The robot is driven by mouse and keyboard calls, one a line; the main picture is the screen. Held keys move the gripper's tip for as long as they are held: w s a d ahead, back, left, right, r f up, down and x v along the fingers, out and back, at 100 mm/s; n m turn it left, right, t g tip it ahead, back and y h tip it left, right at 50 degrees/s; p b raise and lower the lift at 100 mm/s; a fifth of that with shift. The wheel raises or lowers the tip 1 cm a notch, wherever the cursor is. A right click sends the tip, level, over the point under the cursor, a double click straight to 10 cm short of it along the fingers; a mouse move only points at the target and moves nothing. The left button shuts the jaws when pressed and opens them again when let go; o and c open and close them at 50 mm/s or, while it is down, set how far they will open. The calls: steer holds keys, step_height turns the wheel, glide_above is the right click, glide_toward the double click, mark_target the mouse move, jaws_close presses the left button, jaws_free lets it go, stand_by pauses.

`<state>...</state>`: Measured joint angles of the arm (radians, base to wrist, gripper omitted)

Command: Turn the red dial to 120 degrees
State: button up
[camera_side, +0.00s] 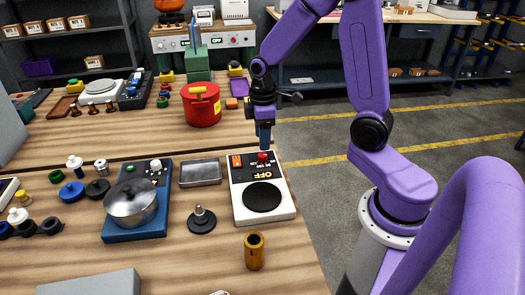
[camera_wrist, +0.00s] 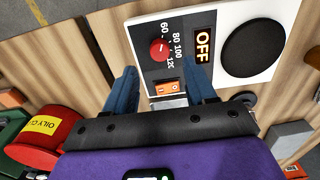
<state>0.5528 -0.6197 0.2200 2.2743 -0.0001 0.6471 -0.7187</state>
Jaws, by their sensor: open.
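The red dial (camera_side: 263,157) sits on the black panel of a white hot-plate unit (camera_side: 282,212). In the wrist view the dial (camera_wrist: 159,50) has the white numbers 60, 80, 100 and 120 beside it. Its pointer mark is too small to read. A display (camera_wrist: 204,43) on the unit reads OFF. My gripper (camera_side: 264,140) points down close above the dial in the side view. In the wrist view my gripper (camera_wrist: 161,80) is open and empty, its two blue fingers apart. The dial shows beyond the fingertips, roughly in line with the gap, with no visible contact.
An orange switch (camera_side: 236,161) is beside the dial on the panel. A round black plate (camera_side: 261,197) fills the unit's front. A metal tray (camera_side: 200,172) and a pot (camera_side: 131,203) on a blue unit stand to the left. A red can (camera_side: 202,107) stands behind.

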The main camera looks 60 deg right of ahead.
mark_target(262, 155)
steer(key=shift+f, duration=2.9)
jaws_close()
